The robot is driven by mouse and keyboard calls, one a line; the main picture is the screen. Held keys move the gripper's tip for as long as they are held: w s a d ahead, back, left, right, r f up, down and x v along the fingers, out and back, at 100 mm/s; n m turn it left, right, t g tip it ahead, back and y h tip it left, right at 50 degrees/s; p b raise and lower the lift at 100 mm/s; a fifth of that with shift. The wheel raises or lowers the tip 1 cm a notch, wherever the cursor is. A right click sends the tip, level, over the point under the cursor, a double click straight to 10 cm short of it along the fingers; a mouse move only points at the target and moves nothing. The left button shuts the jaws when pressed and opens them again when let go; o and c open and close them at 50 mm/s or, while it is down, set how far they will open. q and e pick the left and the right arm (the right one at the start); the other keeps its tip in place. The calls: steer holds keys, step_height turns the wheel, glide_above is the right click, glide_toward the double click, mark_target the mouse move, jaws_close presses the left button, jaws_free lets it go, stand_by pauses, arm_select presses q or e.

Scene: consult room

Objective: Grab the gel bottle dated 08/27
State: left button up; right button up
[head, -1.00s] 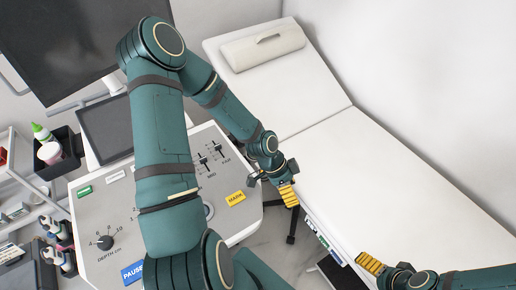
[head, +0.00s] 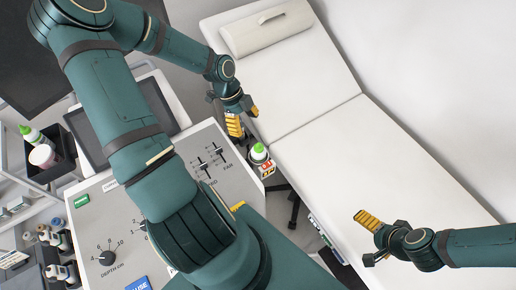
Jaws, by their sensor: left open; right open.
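A white bottle with a green cap (head: 260,154) stands at the right edge of the console, beside the couch. Its label has orange and red marks, but I cannot read a date. Another green-capped bottle (head: 32,135) leans in the black bin at the left, its date also unreadable. My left gripper (head: 243,118) is open and empty, just above and left of the first bottle in the head view, apart from it. My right gripper (head: 366,238) is open and empty over the couch, well to the right of both bottles.
The console (head: 84,232) with knobs and sliders lies under my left arm. Several small bottles stand at the lower left. The white couch (head: 330,150) is bare apart from a pillow (head: 266,30).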

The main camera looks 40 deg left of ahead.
mark_target(260, 152)
arm_select(q)
steer(key=x, duration=0.7)
steer(key=b+x, duration=0.1)
steer(key=x, duration=0.5)
steer(key=shift+d+f, duration=0.3)
steer(key=shift+d, duration=0.1)
steer(key=c, duration=1)
